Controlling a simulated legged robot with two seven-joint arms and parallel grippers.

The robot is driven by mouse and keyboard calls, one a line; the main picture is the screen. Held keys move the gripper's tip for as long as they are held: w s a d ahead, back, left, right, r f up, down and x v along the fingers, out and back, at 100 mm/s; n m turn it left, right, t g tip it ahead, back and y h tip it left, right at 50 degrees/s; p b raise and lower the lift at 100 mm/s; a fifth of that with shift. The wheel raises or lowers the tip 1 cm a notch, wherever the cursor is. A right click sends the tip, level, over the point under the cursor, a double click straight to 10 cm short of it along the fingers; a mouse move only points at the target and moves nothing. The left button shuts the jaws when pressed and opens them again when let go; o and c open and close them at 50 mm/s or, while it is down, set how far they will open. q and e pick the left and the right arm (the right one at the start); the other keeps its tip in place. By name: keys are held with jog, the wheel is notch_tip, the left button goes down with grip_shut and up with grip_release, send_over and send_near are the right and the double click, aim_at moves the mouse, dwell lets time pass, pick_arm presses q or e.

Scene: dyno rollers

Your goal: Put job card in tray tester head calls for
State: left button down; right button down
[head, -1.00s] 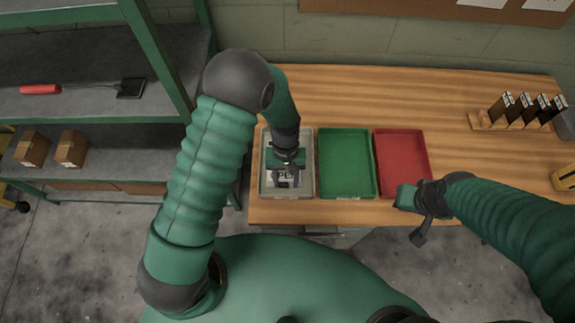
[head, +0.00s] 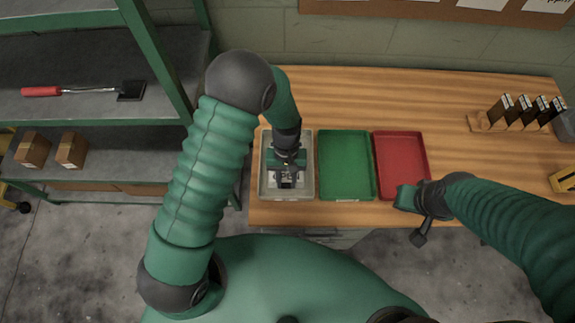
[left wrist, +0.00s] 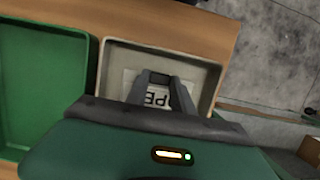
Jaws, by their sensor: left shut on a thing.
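My left gripper (head: 287,181) reaches down into the grey tray (head: 264,182), leftmost of three trays on the wooden bench. Its jaws are shut on a pale card with dark letters, which I take as the job card (left wrist: 157,97). The card lies low inside the grey tray, partly hidden by the fingers; I cannot tell whether it touches the floor of the tray. The green tray (head: 346,165) and red tray (head: 402,165) stand to the right, both empty. My right gripper (head: 423,226) hangs at the bench's front edge, its jaws unclear. I cannot make out the tester head.
A wooden rack (head: 484,122) with several dark upright pieces stands at the back right. A yellow object (head: 565,180) sits at the right edge. Shelving at left holds two cardboard boxes (head: 71,150) and a red-handled tool (head: 41,91). The bench behind the trays is clear.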

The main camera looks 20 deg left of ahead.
pick_arm(q)
jog(key=shift+r+p, duration=2.9)
jog(key=shift+r, duration=0.8)
jog(key=shift+f, duration=0.1)
